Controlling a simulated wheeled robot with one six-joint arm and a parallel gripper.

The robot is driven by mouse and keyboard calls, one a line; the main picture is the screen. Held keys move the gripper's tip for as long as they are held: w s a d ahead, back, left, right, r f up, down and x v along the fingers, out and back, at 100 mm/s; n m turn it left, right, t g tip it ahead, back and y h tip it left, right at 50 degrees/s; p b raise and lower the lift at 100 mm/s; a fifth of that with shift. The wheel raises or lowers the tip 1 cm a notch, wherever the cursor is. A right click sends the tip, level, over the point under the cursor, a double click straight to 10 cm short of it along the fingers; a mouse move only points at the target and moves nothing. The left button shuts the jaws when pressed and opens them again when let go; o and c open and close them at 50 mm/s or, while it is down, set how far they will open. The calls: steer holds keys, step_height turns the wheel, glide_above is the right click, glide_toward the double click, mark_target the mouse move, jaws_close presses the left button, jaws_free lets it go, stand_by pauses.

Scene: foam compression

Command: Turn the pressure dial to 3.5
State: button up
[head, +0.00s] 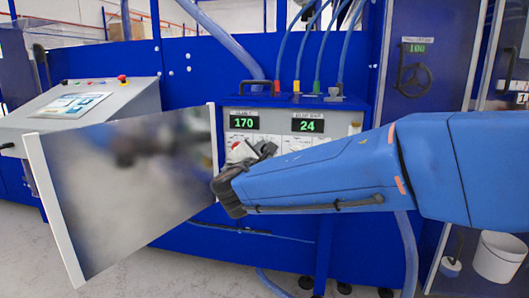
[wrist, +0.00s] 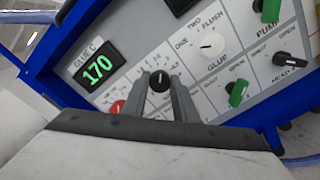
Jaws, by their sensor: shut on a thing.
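The control panel (wrist: 118,72) fills much of the wrist view, tilted there. A black round dial (wrist: 160,81) with a printed scale around it sits between the two grey fingers of my gripper (wrist: 161,92), which is shut on it. Its label and exact setting are too small to read. In the head view my gripper (head: 258,152) reaches the panel front (head: 270,135) from the right, and my blue arm hides much of the panel. A green display reads 170 (head: 243,122); another reads 24 (head: 307,125).
A red knob (wrist: 117,107) lies left of the fingers. A white knob (wrist: 211,44), green handles (wrist: 238,92) and a black handle (wrist: 289,58) lie to the right. An open door (head: 120,185) stands left of the panel in the head view.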

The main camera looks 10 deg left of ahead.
steer(key=shift+f+m, duration=0.15)
steer(key=shift+m, duration=4.45)
steer(key=o, duration=1.1)
steer(key=shift+c, duration=0.2)
steer(key=shift+s, duration=0.15)
steer(key=s+a, duration=0.1)
steer(key=s, duration=1.6)
steer(key=shift+a, duration=0.15)
